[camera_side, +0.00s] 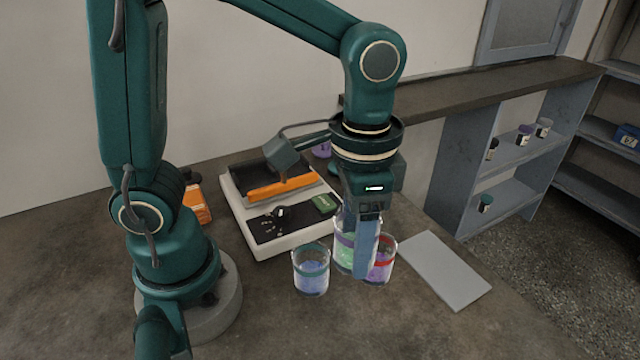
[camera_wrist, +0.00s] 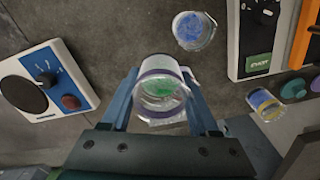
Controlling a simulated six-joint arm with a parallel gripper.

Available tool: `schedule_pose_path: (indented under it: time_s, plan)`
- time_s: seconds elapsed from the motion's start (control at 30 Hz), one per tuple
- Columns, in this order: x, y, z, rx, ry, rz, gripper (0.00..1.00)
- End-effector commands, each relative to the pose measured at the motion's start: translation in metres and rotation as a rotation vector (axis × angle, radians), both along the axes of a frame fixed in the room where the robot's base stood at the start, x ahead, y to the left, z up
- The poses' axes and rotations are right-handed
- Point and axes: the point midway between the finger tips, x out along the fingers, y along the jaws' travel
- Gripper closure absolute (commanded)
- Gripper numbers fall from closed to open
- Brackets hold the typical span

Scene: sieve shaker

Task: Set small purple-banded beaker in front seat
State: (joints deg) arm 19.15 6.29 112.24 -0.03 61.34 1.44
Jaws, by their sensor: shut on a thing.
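My gripper (camera_side: 366,262) points down, shut on a clear beaker with a purple band and green contents (camera_side: 344,256). In the wrist view the beaker (camera_wrist: 159,88) sits between the blue fingers of my gripper (camera_wrist: 165,105), its round mouth toward the camera. The side view does not clearly show whether its base touches the table. The sieve shaker (camera_side: 262,240) has a white base, dark top and orange bar, and stands behind and left of the beaker. I cannot make out a front seat for certain.
A teal-banded beaker with blue contents (camera_side: 311,270) stands left of the held one. A red-banded beaker with purple contents (camera_side: 381,263) is close on its right. A grey plate (camera_side: 446,272) lies further right. The wrist view shows a white knobbed device (camera_wrist: 62,60) and a yellow-banded vessel (camera_wrist: 265,104).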

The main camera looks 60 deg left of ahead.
Motion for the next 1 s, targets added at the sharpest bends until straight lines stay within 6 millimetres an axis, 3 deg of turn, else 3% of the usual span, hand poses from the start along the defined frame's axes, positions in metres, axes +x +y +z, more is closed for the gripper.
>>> schedule_pose_path:
  time_s: [0.13,0.4,0.57,0.8,1.0]
  plan:
    - [-0.004,-0.006,-0.009,0.002,0.006,-0.032,0.99]
    - [-0.005,-0.006,-0.051,0.003,0.007,-0.033,0.99]
    - [-0.004,-0.006,-0.063,0.002,0.006,-0.033,0.99]
    - [-0.005,-0.006,-0.094,0.003,0.007,-0.032,0.99]
    - [-0.004,-0.006,-0.1,0.0,0.0,-0.032,0.99]
